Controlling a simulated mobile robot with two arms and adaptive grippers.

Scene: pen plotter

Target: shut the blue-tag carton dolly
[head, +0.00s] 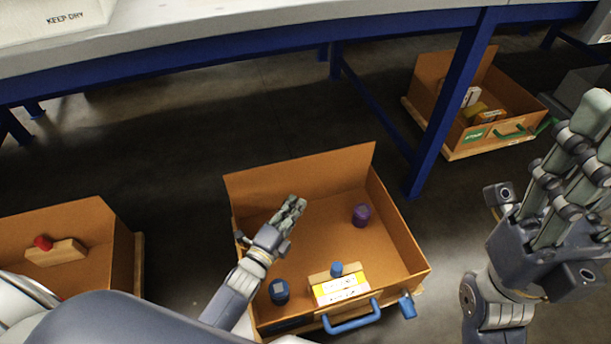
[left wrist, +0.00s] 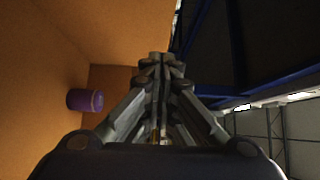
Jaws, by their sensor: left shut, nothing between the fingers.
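The carton dolly with a blue handle (head: 352,317) is in the lower middle of the head view. It is an open-topped brown carton (head: 318,222) on a pale wooden base, pulled out in front of the bench, with a tall back wall. Its front face is mostly hidden from above, so I cannot read a tag. My left gripper (head: 293,203) is shut and empty, reaching over the carton's inside toward its back wall. In the left wrist view the shut fingers (left wrist: 158,62) are beside the brown carton walls. My right gripper (head: 572,125) is raised at the right, clear of the carton.
The carton holds a purple container (head: 361,215), a dark blue jar (head: 279,291) and a yellow-and-white box (head: 340,288). A green-handled carton (head: 456,132) stands at the back right, past a blue bench leg (head: 451,105). Another carton (head: 85,225) is at the left.

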